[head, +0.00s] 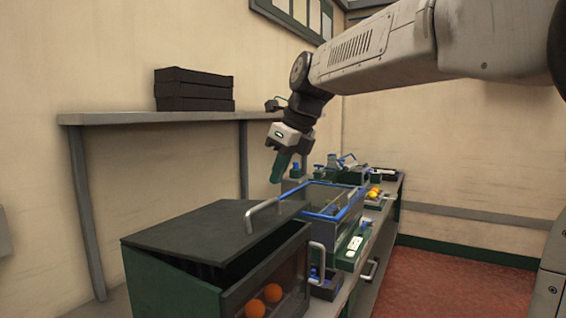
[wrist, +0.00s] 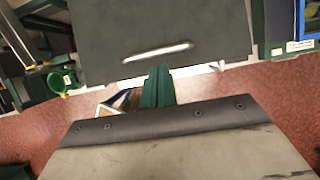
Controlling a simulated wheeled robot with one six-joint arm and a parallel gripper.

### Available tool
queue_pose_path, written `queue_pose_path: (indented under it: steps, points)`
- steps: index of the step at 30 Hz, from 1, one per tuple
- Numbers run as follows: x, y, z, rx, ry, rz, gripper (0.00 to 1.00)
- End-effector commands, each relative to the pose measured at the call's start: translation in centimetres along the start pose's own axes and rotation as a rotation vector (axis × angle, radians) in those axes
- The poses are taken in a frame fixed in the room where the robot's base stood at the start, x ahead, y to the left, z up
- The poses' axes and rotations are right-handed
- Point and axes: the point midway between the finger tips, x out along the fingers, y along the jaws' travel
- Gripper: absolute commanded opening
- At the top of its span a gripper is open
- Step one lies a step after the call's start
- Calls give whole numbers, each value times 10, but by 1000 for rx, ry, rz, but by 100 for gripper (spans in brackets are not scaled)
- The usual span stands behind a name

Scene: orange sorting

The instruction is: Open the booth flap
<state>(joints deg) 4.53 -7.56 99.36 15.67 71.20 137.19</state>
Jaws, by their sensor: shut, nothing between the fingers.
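The booth is a dark green box (head: 165,285) with a clear front pane at the near end of the bench in the head view. Its flap (head: 195,232) is a flat dark grey lid with a pale bar handle (head: 262,206). A dark gap shows under the flap's near edge. My gripper (head: 275,178) has green fingers pointing down, shut and empty, above and just beyond the handle. In the wrist view, the fingertips (wrist: 158,72) appear just below the handle (wrist: 157,52), with the flap (wrist: 110,30) behind. I cannot tell whether they touch it.
Oranges (head: 263,300) show behind the booth's pane. A blue-rimmed clear case (head: 325,212) stands just beyond the booth, with small gear farther along the bench. A wall shelf (head: 150,117) holds stacked black trays (head: 193,90). Red floor (head: 450,275) is clear at right.

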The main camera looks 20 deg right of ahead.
Motion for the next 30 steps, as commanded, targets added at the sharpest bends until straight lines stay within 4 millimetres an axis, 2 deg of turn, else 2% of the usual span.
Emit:
queue_pose_path:
  steps: [3,10,30]
  points:
    - [22,0,0,-1,3,2,0]
    - [48,0,0,-2,1,1,0]
    - [50,-1,0,-1,0,-1,0]
